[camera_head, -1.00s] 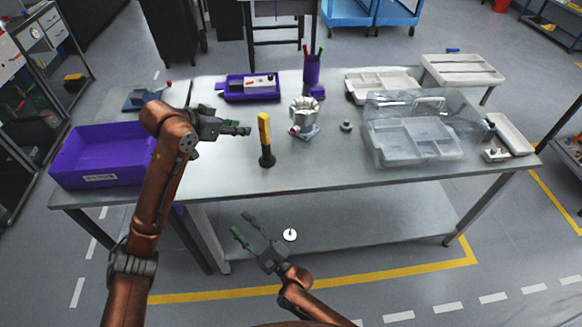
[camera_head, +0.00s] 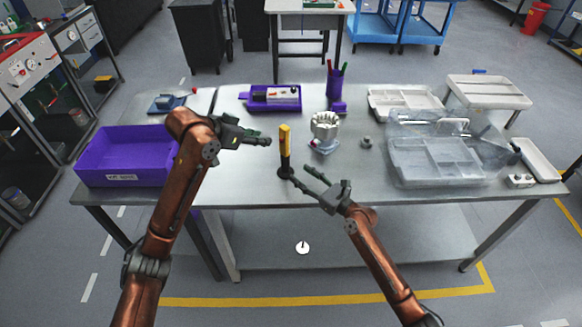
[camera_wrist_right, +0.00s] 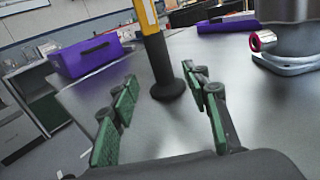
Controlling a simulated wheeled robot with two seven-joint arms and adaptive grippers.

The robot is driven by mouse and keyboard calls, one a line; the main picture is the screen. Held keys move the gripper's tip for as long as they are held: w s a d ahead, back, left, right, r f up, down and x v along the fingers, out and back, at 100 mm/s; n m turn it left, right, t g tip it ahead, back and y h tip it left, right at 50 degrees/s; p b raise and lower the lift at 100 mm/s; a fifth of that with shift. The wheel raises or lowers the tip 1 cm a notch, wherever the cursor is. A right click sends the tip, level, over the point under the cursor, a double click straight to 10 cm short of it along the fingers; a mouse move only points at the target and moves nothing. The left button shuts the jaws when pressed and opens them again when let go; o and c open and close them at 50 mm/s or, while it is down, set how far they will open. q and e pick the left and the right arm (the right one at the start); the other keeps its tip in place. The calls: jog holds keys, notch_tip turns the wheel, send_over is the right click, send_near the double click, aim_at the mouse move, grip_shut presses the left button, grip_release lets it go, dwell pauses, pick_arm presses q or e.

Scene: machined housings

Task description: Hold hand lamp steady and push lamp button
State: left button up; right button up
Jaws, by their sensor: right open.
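The hand lamp (camera_head: 285,150), yellow above and black below with a round dark foot, stands upright near the table's front edge. In the right wrist view the lamp (camera_wrist_right: 159,60) shows its black lower part and foot just beyond my finger tips, its top cut off. My left gripper (camera_head: 267,141) is left of the lamp at about its yellow part, pointing at it with a small gap; its finger opening is unclear. My right gripper (camera_head: 320,176) is open and empty, in front and right of the lamp; its fingers also frame the wrist view (camera_wrist_right: 160,82). I cannot make out the button.
A silver machined housing (camera_head: 325,127) stands right of the lamp, with a small grey part (camera_head: 367,143) beyond. A purple bin (camera_head: 125,160) is at left, a purple tray (camera_head: 250,103) behind. A clear organizer case (camera_head: 440,165) occupies the right. Bare table (camera_head: 235,185) lies around the lamp.

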aim_at(288, 165)
jog(key=x, duration=0.9)
jog(key=shift+w+a, duration=0.1)
jog(key=shift+a, duration=0.1)
jog(key=shift+c, duration=0.5)
grip_shut()
pick_arm(q)
jog(key=shift+c, duration=0.6)
grip_shut()
jog(key=shift+w, duration=0.1)
dwell(0.4)
